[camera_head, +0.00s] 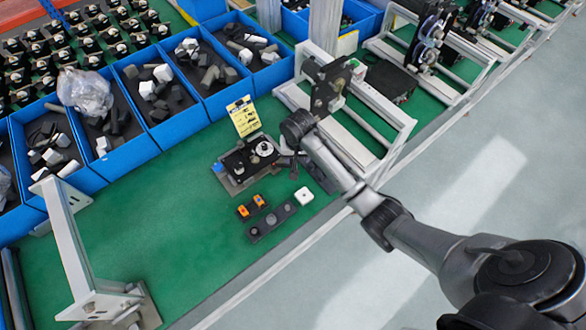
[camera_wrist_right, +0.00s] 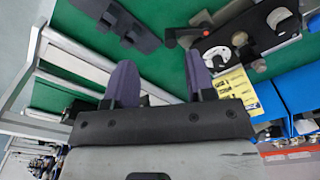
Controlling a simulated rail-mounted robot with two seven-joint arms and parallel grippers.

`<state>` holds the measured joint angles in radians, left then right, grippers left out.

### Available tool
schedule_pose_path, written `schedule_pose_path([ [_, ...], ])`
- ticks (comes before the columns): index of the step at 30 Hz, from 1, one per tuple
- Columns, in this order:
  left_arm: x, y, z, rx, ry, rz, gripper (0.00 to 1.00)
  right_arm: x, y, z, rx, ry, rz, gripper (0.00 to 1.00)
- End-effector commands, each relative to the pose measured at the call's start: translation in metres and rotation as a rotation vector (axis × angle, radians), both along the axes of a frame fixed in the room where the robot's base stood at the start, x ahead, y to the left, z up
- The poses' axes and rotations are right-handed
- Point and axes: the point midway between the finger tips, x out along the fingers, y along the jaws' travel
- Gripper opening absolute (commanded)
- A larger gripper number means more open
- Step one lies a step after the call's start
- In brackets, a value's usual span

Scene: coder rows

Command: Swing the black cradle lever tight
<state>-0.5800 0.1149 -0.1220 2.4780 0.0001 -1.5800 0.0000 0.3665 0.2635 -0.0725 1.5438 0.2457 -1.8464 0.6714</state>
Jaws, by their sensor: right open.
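The cradle fixture (camera_head: 236,178) is a grey plate with black blocks and a pale round part, on the green bench in the middle of the head view. It also shows at the upper right of the right wrist view (camera_wrist_right: 245,38). A short black lever (camera_wrist_right: 187,40) with a reddish end sticks out from its side there. My right gripper (camera_wrist_right: 162,80) is open and empty, its two purple-grey fingers apart from the lever. In the head view my right arm partly hides the area right of the fixture. My left gripper is not in view.
Blue bins (camera_head: 150,118) line the back. A metal frame (camera_head: 385,150) stands right.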

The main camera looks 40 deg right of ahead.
Motion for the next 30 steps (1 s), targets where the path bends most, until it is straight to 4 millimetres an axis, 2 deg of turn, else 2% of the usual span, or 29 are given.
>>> schedule_pose_path([
  [1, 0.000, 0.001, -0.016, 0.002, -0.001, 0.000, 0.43, 0.015, -0.007, -0.005, 0.006, 0.008, -0.045, 0.50],
  [6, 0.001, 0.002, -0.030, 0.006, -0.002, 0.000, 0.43, 0.042, -0.023, 0.004, 0.028, 0.031, -0.154, 0.50],
  [11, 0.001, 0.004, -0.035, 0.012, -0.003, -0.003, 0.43, 0.051, -0.028, 0.006, 0.041, 0.043, -0.200, 0.50],
  [14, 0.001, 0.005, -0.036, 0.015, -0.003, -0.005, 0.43, 0.053, -0.030, -0.002, 0.042, 0.046, -0.209, 0.50],
  [30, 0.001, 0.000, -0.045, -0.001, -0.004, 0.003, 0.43, 0.052, -0.030, -0.095, 0.042, 0.045, -0.208, 0.50],
])
